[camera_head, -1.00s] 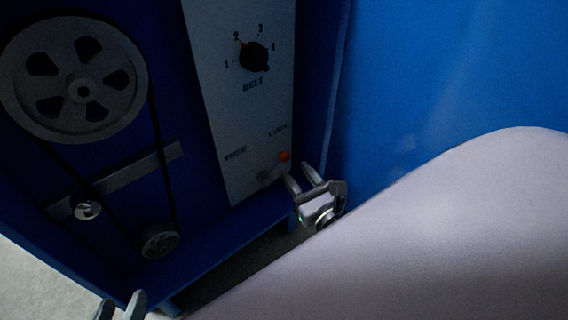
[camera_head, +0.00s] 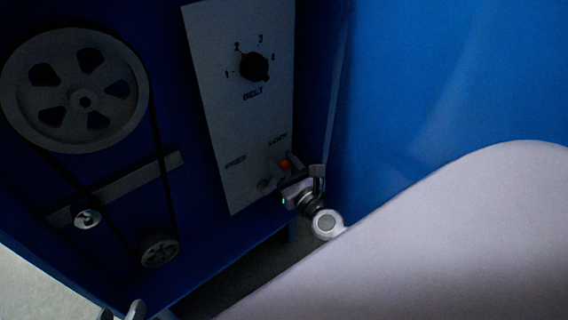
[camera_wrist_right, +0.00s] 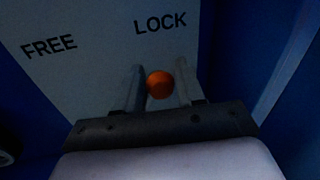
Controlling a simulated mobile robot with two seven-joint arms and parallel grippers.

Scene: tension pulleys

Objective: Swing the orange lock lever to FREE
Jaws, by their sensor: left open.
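The orange lock lever knob (camera_head: 284,165) is at the lower right of the pale panel, on the LOCK side. In the right wrist view the orange knob (camera_wrist_right: 160,85) sits below the word LOCK, with FREE printed to its left. My right gripper (camera_head: 285,164) is open at the lever, and its fingers stand on either side of the knob, as the right wrist view also shows (camera_wrist_right: 158,84). The gripper hides most of the lever arm. My left gripper (camera_head: 121,312) is open and empty at the bottom edge, well away from the panel.
A black BELT dial (camera_head: 254,67) sits higher on the panel (camera_head: 225,130). A large grey pulley (camera_head: 75,90), a small pulley (camera_head: 159,250), a belt and a grey bar (camera_head: 130,182) are to the left. A blue wall borders the panel's right side.

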